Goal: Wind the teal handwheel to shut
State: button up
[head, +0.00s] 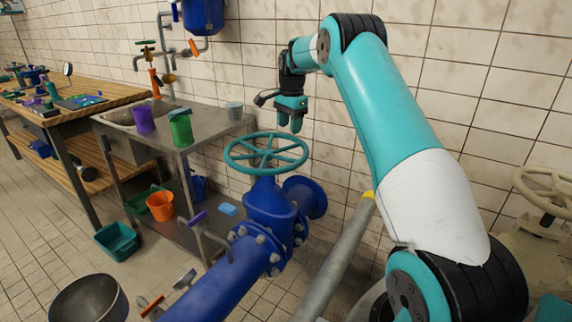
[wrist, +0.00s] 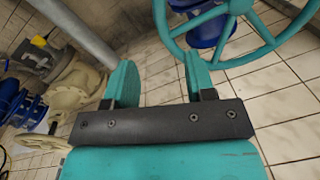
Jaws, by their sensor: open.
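The teal handwheel (head: 266,151) lies flat on top of a blue valve body (head: 268,200) in the head view. Its rim and spokes also show at the top right of the wrist view (wrist: 232,52). My gripper (head: 290,122) is above the far right part of the wheel in the head view. In the wrist view its two teal fingers (wrist: 160,84) are apart with nothing between them but floor tiles. The right finger appears close to the wheel's rim; I cannot tell whether they touch.
A blue pipe (head: 222,284) runs from the valve to the front. A grey pipe (head: 335,262) slants beside it. A metal sink table (head: 178,137) with cups stands at left. A cream handwheel (head: 545,190) is at far right. The tiled wall is close behind.

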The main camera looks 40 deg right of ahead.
aim_at(288, 165)
jog(key=f, duration=0.5)
jog(key=f+p, duration=0.1)
jog(key=f, duration=0.4)
jog(key=w+f, duration=0.1)
jog(key=f, duration=0.4)
grip_shut()
